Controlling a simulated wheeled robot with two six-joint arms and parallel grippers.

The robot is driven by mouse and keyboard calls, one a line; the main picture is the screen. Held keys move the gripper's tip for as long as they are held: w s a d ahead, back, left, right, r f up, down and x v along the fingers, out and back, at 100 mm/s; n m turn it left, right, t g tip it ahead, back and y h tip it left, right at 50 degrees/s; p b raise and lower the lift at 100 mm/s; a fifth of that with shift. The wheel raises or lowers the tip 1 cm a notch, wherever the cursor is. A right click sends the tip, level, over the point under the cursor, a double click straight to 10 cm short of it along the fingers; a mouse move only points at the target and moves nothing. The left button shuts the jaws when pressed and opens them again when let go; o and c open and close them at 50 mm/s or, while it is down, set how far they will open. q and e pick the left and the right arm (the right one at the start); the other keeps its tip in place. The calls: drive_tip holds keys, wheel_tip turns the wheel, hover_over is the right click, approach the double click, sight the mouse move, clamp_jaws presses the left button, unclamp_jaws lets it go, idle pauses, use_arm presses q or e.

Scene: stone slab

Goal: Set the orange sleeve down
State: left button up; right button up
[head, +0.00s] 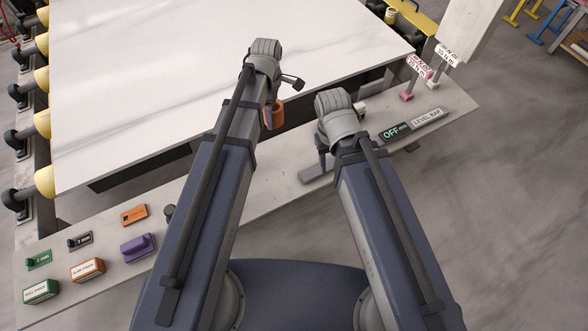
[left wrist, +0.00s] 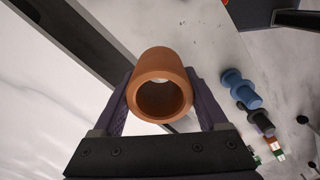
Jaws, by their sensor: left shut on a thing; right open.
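The orange sleeve (head: 277,114) is a short hollow tube, partly hidden behind my left arm in the head view. In the left wrist view the sleeve (left wrist: 158,61) sits between the two purple fingers, its open end facing the camera. My left gripper (left wrist: 160,84) is shut on it. In the head view my left gripper (head: 270,117) is near the slab's front edge, mostly covered by the arm. I cannot tell whether the sleeve touches anything below. My right gripper (head: 321,158) is open over the grey ledge, largely hidden by its own wrist.
The white stone slab (head: 170,80) fills the back, with a dark gap before the grey ledge (head: 240,165). On the ledge are a purple block (head: 138,247), small labelled boxes (head: 88,269), an OFF sign (head: 395,133) and pink-based tags (head: 407,95). Yellow rollers (head: 44,181) line the left.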

use_arm(q)
wheel_tip(320, 180, down, 2)
drive_tip(key=b, duration=0.2)
drive_tip(key=m+b, duration=0.5)
drive_tip(key=b, duration=0.4)
approach(265, 158)
wheel_tip(265, 158, down, 2)
drive_tip(key=b, duration=0.6)
drive_tip(key=shift+f, duration=0.25)
drive_tip(key=shift+f+b, duration=0.1)
drive_tip(key=shift+b, duration=0.25)
wheel_tip(265, 158, down, 3)
drive_tip(key=b, duration=0.3)
drive_tip(key=shift+f, duration=0.2)
drive_tip(key=shift+f+b, duration=0.25)
drive_tip(key=shift+b, duration=0.15)
drive_tip(key=o, duration=1.4)
drive_tip(key=shift+r, duration=0.1)
drive_tip(key=shift+c, duration=0.2)
drive_tip(key=shift+r, duration=0.15)
